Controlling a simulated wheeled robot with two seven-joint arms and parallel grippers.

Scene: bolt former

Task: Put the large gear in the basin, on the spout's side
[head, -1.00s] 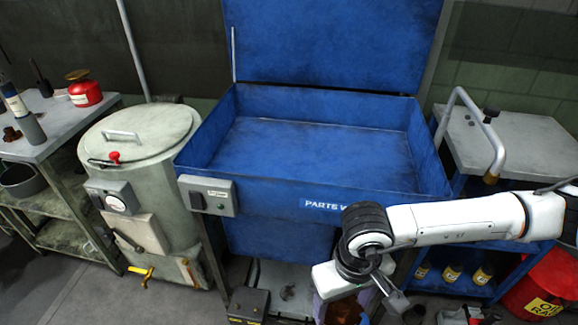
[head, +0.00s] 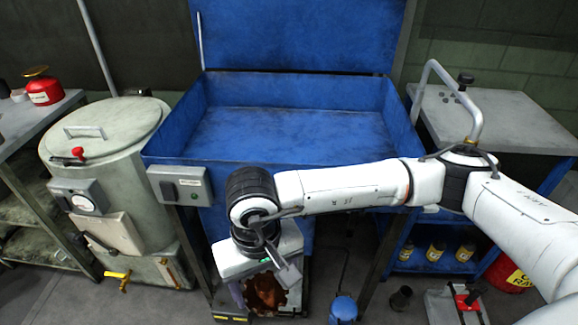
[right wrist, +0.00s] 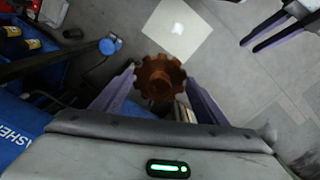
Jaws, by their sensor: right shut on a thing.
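The large gear (head: 264,290) is copper-brown and toothed, low in front of the basin in the head view. My right gripper (head: 262,292) is shut on it; in the right wrist view the gear (right wrist: 160,77) sits between the purple fingers. The blue basin (head: 290,160) is empty, with its lid up, and lies above and behind the gripper. The spout (head: 431,75), a bent grey pipe with a brass tip, is at the basin's right side. My left gripper (right wrist: 276,32) shows only in the right wrist view, with its two fingers apart and nothing between them.
A control box (head: 180,186) is on the basin's front wall. A lidded grey drum (head: 105,140) stands left of the basin. A grey-topped cart (head: 500,120) stands on the right. A light floor plate (right wrist: 177,29) shows below the gear.

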